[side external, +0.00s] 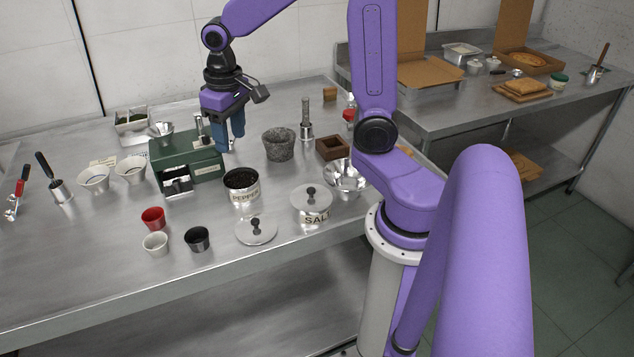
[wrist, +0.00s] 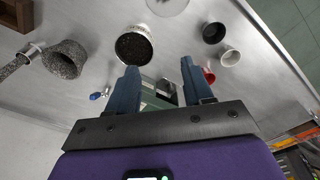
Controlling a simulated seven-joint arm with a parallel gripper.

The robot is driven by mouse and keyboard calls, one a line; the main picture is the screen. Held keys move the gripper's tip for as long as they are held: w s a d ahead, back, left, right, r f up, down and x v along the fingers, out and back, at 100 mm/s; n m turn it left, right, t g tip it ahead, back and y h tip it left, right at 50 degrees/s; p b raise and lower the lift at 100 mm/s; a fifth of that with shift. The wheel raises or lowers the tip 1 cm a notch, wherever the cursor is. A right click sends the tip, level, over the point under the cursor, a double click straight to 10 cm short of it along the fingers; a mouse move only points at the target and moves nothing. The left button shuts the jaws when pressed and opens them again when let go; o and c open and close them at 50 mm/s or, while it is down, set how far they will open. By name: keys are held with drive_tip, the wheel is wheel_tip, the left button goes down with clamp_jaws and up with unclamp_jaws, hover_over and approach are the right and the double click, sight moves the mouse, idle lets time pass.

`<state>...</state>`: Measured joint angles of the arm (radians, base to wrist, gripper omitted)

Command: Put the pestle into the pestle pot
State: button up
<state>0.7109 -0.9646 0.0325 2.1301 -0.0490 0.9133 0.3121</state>
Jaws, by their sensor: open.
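The pestle (side external: 305,108), a speckled grey stone rod, stands upright with its lower end apparently inside a small metal pot (side external: 306,132), which looks like the pestle pot. They stand right of the grey stone mortar (side external: 279,147). In the wrist view the pestle (wrist: 13,67) and metal pot (wrist: 32,49) are at the left edge, beside the mortar (wrist: 66,60). My gripper (side external: 232,142) is open and empty, fingers pointing down by the green box, left of the mortar. Its two blue fingers also show in the wrist view (wrist: 158,68), apart with nothing held between them.
The green box (side external: 187,160) stands close to my gripper. A black-filled pepper pot (side external: 242,190), salt pot (side external: 312,205), lid (side external: 256,231), wooden box (side external: 332,148) and metal bowl (side external: 345,177) crowd the right side. Small cups (side external: 153,218) stand at front; the front table strip is clear.

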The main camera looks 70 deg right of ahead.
drive_tip(key=s+a+n, duration=0.2)
drive_tip(key=s+n, duration=0.2)
drive_tip(key=s, duration=0.3)
drive_tip(key=s+a+f+n, duration=0.1)
drive_tip(key=s+a+n, duration=0.2)
drive_tip(key=s, duration=0.4)
drive_tip(key=s+a+n, duration=0.2)
drive_tip(key=s+n, duration=0.4)
drive_tip(key=s, duration=0.1)
drive_tip(key=shift+s+a+f+g+y, duration=0.15)
drive_tip(key=shift+s+a+g+y, duration=0.15)
drive_tip(key=shift+s, duration=0.1)
